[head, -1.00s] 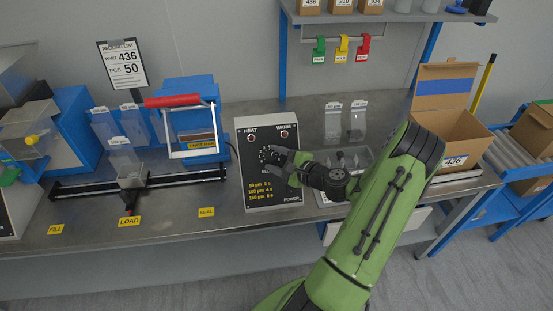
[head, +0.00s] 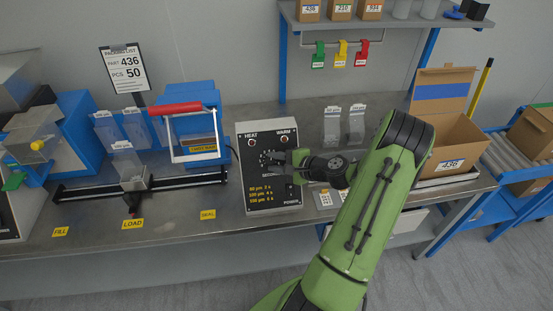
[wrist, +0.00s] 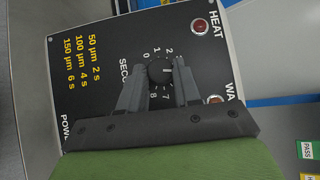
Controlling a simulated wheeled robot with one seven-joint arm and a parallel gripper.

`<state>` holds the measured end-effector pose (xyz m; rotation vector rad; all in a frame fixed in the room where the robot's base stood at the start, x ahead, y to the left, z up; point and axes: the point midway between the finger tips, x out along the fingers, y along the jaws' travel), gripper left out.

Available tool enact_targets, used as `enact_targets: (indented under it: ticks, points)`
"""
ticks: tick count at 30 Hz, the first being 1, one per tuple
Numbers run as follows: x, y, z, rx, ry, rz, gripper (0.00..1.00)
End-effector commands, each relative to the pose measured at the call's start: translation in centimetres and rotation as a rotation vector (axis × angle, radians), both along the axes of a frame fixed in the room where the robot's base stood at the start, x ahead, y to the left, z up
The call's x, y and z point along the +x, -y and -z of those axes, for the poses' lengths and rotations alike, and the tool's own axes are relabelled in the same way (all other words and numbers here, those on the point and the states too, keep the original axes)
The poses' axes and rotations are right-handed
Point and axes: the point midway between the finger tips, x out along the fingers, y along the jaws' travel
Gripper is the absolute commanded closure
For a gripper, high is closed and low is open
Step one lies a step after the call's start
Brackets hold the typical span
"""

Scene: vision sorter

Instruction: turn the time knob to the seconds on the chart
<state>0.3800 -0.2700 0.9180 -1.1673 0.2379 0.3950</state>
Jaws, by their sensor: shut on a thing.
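The black control panel (head: 262,195) stands upright on the bench, with HEAT and WARM lamps at its top. The time knob (wrist: 160,72) is a dark round knob in a ring of white numbers, beside the word SECONDS, part of which is covered. My gripper (wrist: 158,68) has its two grey fingers on either side of the knob, shut on it. In the head view my gripper (head: 277,160) covers part of the dial. The knob's exact setting is too small to tell. The yellow chart (wrist: 82,62) reads 50 µm 2 s, 100 µm 4 s, 150 µm 6 s.
A blue sealer with a red handle (head: 175,108) stands left of the panel. Clear pouches (head: 357,125) stand behind my arm at the right. A cardboard box (head: 455,140) labelled 436 is farther right. A packing list (head: 125,68) reads part 436, pcs 50.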

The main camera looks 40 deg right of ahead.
Motion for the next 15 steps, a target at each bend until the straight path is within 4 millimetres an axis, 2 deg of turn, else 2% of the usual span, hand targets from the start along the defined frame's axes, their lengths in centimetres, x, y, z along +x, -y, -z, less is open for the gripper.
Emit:
enact_targets:
  ticks: [15]
  points:
    - [0.23, 0.15, -0.44, -0.153, -0.101, -0.128, 0.98]
